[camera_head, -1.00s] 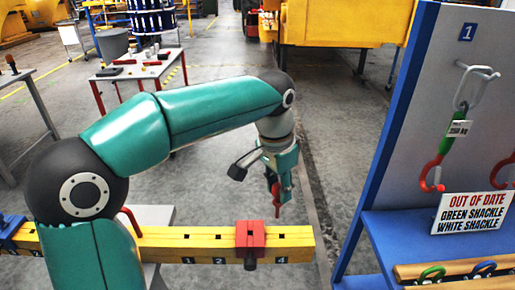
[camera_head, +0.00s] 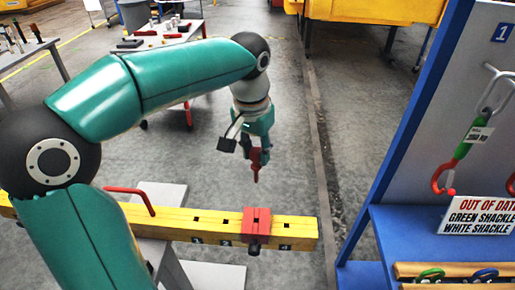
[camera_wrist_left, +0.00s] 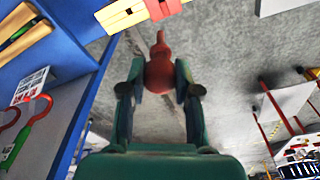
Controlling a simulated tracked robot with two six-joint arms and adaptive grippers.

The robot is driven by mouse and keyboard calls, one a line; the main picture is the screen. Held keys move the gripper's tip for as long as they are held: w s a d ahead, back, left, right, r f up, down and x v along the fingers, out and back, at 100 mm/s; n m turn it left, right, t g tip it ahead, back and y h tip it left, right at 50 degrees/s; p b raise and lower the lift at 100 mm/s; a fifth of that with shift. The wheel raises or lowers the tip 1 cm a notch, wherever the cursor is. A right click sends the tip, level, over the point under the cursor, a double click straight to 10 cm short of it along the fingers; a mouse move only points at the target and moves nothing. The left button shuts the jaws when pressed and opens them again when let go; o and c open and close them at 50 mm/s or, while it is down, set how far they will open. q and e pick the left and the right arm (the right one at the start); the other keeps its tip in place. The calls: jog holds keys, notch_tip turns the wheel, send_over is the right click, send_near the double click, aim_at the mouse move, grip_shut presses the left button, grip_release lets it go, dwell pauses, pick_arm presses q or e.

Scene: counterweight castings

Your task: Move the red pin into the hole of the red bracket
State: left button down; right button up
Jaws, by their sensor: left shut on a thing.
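My left gripper (camera_head: 258,154) is shut on the red pin (camera_head: 256,171), which points down with its narrow tip free. The pin also shows in the left wrist view (camera_wrist_left: 159,72), held between both fingers. The red bracket (camera_head: 257,218) sits on the yellow beam (camera_head: 180,221) near its right end; it also shows at the top of the left wrist view (camera_wrist_left: 163,8). In the head view the pin tip appears above the bracket, with a gap between them. A dark hole shows in the bracket's top. My right gripper is in neither view.
A blue-framed rack (camera_head: 410,130) with a hanging hook (camera_head: 455,157) and a sign (camera_head: 481,214) stands at the right. A work table (camera_head: 160,42) is behind. Floor between beam and rack is clear.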

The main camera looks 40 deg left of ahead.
aim_at(255, 168)
pick_arm(q)
jog(key=shift+f, duration=0.1)
jog(key=shift+f, duration=0.1)
jog(key=shift+f+b, duration=3)
jog(key=shift+f, duration=0.5)
jog(key=shift+f+b, duration=5.55)
jog(key=shift+f, duration=1.5)
jog(key=c, duration=0.7)
grip_release()
jog(key=shift+c, duration=0.2)
